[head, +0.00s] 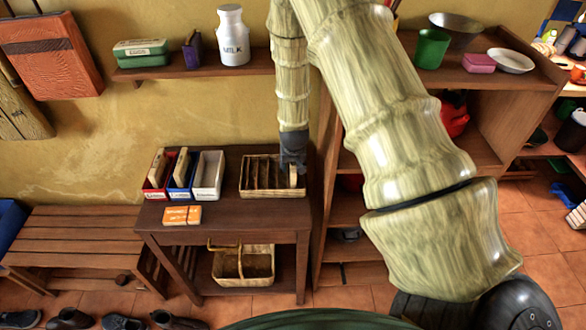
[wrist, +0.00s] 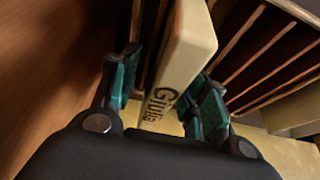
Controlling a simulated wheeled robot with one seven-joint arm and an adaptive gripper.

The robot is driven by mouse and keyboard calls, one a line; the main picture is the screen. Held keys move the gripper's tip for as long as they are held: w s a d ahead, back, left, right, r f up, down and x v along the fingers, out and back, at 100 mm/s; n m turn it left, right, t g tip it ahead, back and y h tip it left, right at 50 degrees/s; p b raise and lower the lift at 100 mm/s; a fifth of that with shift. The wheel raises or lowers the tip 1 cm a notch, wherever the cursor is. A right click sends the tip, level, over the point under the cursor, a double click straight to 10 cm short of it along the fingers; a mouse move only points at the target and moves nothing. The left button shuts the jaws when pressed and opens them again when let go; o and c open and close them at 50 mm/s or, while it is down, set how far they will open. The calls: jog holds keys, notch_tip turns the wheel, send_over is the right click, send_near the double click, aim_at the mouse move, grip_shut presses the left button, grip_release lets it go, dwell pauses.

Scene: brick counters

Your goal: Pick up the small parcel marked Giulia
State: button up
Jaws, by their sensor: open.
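The small parcel marked Giulia (wrist: 180,62) is pale cream with dark lettering on its face in the wrist view. It stands upright in a slot of the divided wooden tray (wrist: 265,50). My gripper (wrist: 167,92) is open, with one teal-padded finger on each side of the parcel. In the head view my gripper (head: 293,166) is down at the right end of the divided tray (head: 258,192), and a pale edge of the parcel (head: 293,177) shows below it. I cannot tell whether the fingers touch the parcel.
Left of the tray on the dark table (head: 225,231) stand a red box (head: 158,175), a blue box (head: 181,175) and a white box (head: 208,175). Orange cards (head: 182,215) lie in front. A wall shelf (head: 195,70) hangs above, and a shelf unit (head: 330,215) stands close on the right.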

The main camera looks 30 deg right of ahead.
jog(key=shift+c, duration=0.4)
grip_shut()
jog(key=shift+r, duration=0.15)
